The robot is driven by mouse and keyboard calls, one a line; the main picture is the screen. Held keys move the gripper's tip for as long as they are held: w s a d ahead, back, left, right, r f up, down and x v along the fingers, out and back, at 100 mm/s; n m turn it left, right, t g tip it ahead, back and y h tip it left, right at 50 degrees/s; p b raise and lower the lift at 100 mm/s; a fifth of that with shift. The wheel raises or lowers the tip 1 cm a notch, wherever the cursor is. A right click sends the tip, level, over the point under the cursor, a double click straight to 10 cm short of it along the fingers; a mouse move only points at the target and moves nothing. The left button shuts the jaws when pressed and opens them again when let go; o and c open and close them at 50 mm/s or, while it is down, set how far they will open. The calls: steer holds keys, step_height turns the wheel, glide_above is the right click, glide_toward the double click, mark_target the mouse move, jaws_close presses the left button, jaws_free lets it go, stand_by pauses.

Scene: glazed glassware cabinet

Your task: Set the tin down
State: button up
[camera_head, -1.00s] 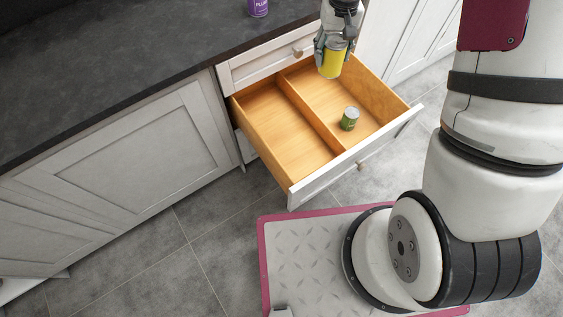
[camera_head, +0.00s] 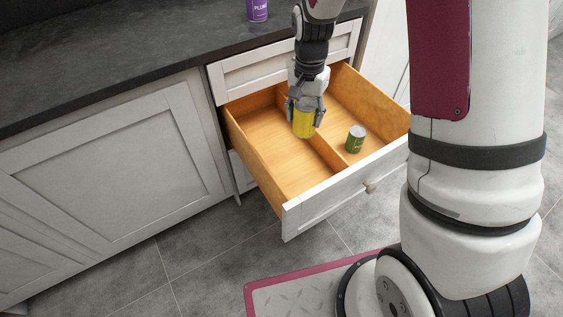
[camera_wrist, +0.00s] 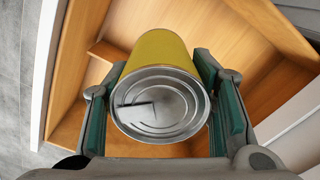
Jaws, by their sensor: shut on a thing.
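A yellow tin (camera_head: 303,122) is held in my gripper (camera_head: 305,105), over the open wooden drawer (camera_head: 257,134) near its divider. In the wrist view the yellow tin (camera_wrist: 160,50) sits between the two fingers, its ribbed metal end facing the camera. The fingers press on its sides. From these views I cannot tell how high the tin is above the drawer floor. A green tin (camera_head: 355,138) stands in the drawer's right compartment, to the right of my gripper.
The drawer's left compartment looks empty. A purple tin (camera_head: 257,9) stands on the dark worktop (camera_head: 150,62) above. The drawer's white front (camera_head: 330,198) forms the near edge, and a closed drawer (camera_head: 240,80) is above it.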

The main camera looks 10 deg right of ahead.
steer(key=f+m+b, duration=0.2)
steer(key=f+b, duration=0.4)
steer(key=f, duration=0.2)
steer(key=f+m+b, duration=0.3)
steer(key=f+b, duration=0.3)
steer(key=f, duration=0.2)
steer(key=f+m+b, duration=0.2)
steer(key=f+b, duration=0.5)
steer(key=f, duration=0.1)
steer(key=shift+w+d+f+m, duration=0.1)
steer(key=shift+w+f+m, duration=0.25)
steer(key=shift+m, duration=0.05)
steer(key=shift+f, duration=0.15)
steer(key=o, duration=1.5)
steer(key=shift+c, duration=0.2)
step_height(320, 180, up, 12)
steer(key=p, duration=0.4)
steer(key=shift+r, duration=0.25)
